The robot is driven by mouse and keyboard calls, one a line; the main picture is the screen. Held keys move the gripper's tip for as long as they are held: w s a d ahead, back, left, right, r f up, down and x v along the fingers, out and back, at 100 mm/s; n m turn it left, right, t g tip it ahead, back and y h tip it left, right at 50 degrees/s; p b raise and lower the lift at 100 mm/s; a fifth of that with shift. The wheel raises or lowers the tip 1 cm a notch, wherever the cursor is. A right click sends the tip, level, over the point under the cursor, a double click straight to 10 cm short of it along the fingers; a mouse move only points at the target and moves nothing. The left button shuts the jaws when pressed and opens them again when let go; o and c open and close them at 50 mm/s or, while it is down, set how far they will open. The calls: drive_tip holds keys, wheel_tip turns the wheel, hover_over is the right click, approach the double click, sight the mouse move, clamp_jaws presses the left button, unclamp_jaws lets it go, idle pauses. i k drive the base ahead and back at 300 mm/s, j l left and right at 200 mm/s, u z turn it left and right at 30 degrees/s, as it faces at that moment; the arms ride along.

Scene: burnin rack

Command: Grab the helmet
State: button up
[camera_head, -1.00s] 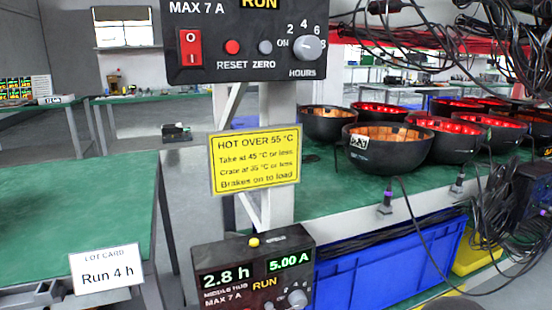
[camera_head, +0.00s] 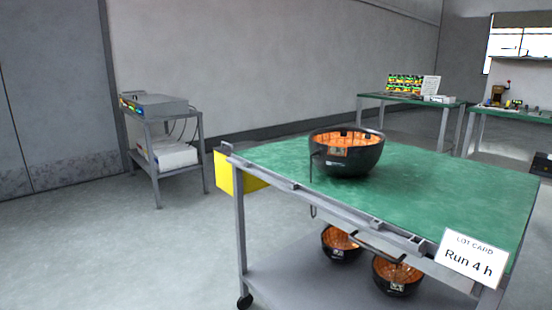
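A black bowl-shaped helmet (camera_head: 362,163) with an orange lining sits open side up on the green top of a wheeled cart (camera_head: 440,185). A thin dark strap or cable hangs from its left side. Two similar helmets, one on the left (camera_head: 341,246) and one on the right (camera_head: 397,277), lie on the cart's lower shelf, partly hidden by the cart's front rail. My gripper is not in view.
A lot card (camera_head: 468,258) reading "Run 4 h" hangs on the cart's front right corner. A yellow bin (camera_head: 231,175) is at its left end. A small grey stand (camera_head: 160,140) holds equipment by the wall. Benches (camera_head: 405,101) stand at the back. The floor at left is clear.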

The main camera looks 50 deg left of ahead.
sight(339, 152)
drive_tip(key=k+l+u, duration=0.1)
drive_tip(key=u, duration=1.45)
